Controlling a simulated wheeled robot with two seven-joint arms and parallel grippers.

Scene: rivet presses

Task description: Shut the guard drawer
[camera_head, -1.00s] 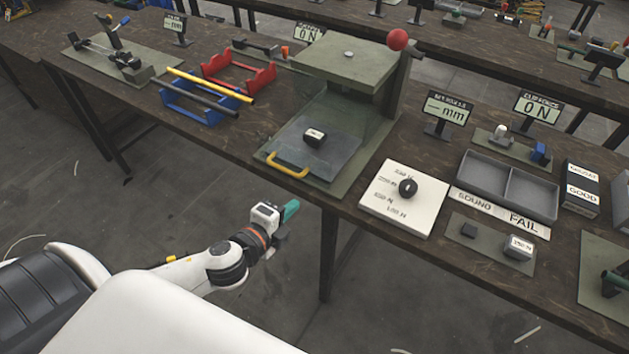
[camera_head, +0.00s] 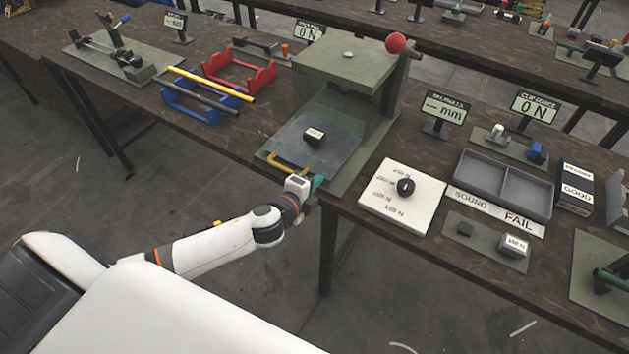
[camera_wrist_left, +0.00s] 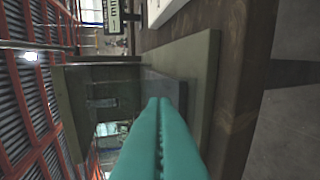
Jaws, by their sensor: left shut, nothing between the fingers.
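The guard drawer (camera_head: 335,150) is a grey plate with a clear guard, pulled out at the front of the green press (camera_head: 346,62). A small dark block with a white label (camera_head: 315,136) sits on it. Its yellow handle (camera_head: 283,163) is at the front edge, partly hidden by my arm. My left gripper (camera_head: 317,183) is at the table's front edge, just in front of the drawer and right of the handle. Its teal fingers (camera_wrist_left: 160,140) are shut and empty, pointing at the press base (camera_wrist_left: 200,80). Whether they touch the drawer I cannot tell. My right gripper is not in view.
A white dial board (camera_head: 402,198) lies right of the press, with grey bins (camera_head: 505,181) beyond it. Blue and red racks (camera_head: 205,100) stand to the left. A red ball knob (camera_head: 395,43) tops the press lever. The floor before the table is clear.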

